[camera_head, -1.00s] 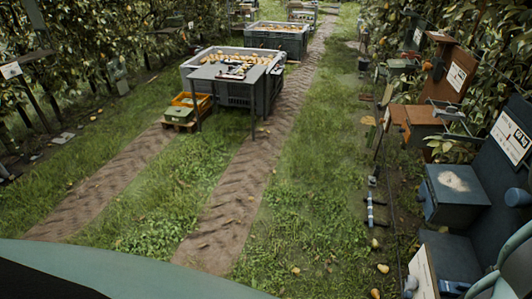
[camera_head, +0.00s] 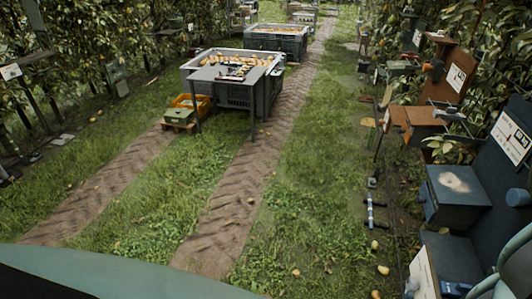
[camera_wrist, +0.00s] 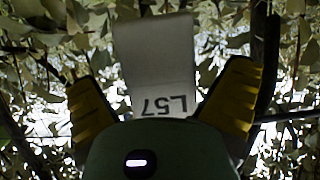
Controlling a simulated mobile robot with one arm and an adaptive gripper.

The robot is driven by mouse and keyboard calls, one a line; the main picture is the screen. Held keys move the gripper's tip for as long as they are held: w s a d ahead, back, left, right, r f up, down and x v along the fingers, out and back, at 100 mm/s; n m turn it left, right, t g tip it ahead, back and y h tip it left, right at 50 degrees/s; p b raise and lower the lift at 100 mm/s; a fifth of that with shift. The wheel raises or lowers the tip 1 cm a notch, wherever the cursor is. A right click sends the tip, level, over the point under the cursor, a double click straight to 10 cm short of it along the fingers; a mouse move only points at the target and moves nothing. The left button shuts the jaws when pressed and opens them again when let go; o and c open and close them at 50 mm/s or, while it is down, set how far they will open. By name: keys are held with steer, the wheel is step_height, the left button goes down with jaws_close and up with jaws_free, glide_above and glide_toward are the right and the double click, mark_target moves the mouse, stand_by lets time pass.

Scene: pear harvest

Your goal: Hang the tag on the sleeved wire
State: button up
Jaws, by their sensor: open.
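In the wrist view my gripper (camera_wrist: 162,82) has its two yellow-padded fingers spread apart. A pale grey tag (camera_wrist: 153,50) marked L57, upside down in the picture, stands between the fingers. A thin dark line (camera_wrist: 290,117) runs sideways at the right, behind the right finger. I cannot tell whether it is the sleeved wire, or whether the tag touches any wire. My gripper is not seen in the head view.
Dense leaves fill the wrist view's background, with a dark upright bar (camera_wrist: 264,50) at right. In the head view, a grey table (camera_head: 228,74) stands before a bin of pears on the grass. Boxes and boards, including a blue-grey box (camera_head: 456,190), line the right side.

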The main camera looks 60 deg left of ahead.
steer(key=v, duration=0.7)
steer(key=shift+s+a, duration=0.15)
steer(key=shift+a, duration=0.05)
steer(key=shift+r, duration=0.15)
